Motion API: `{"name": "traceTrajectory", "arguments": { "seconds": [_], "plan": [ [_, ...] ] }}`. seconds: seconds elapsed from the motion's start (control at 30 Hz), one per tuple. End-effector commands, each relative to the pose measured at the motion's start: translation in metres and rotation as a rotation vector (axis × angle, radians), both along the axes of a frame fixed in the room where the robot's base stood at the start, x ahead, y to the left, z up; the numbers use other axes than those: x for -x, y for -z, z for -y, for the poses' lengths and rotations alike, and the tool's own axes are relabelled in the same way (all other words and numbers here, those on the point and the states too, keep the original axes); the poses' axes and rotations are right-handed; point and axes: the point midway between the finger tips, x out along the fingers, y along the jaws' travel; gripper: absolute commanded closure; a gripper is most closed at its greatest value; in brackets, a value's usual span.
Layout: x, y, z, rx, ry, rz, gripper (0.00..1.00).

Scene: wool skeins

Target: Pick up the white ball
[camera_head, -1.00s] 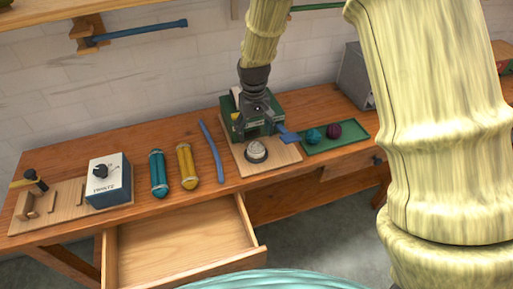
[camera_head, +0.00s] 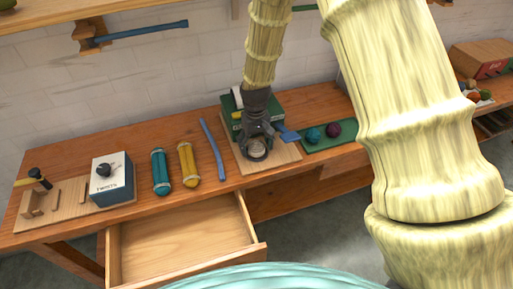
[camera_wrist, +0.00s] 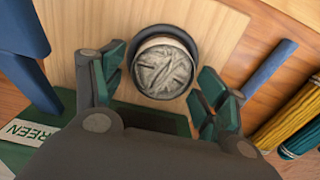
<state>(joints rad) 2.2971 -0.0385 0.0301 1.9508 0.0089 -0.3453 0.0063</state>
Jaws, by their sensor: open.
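The white ball (camera_wrist: 161,70) looks like a pale grey-white wool ball. It sits in a dark round holder (camera_wrist: 186,37) on a light wooden board (camera_wrist: 226,22). In the head view the ball (camera_head: 257,146) is partly hidden by my gripper (camera_head: 257,150), which is over it. In the wrist view my gripper (camera_wrist: 158,90) is open, with one finger on each side of the ball. The fingers look apart from the ball, though their exact height over it is hard to tell.
A green box (camera_head: 235,104) stands just behind, with a blue piece (camera_head: 286,134) beside it. Blue, yellow and teal items lie left; an open drawer (camera_head: 190,243) juts out in front.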

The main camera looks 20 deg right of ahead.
Motion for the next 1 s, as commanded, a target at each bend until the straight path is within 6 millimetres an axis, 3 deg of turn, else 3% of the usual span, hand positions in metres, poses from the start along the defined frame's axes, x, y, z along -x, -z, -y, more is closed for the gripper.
{"name": "traceTrajectory", "arguments": {
  "seconds": [0.1, 0.37, 0.73, 1.0],
  "plan": [
    [0.0, 0.0, 0.0, 0.0, 0.0, 0.0, 0.29],
    [0.0, 0.0, 0.0, 0.0, 0.0, 0.0, 0.76],
    [0.0, -0.002, 0.0, 0.0, 0.0, 0.0, 0.77],
    [0.0, -0.021, 0.0, 0.0, 0.0, 0.001, 0.77]
  ]
}}
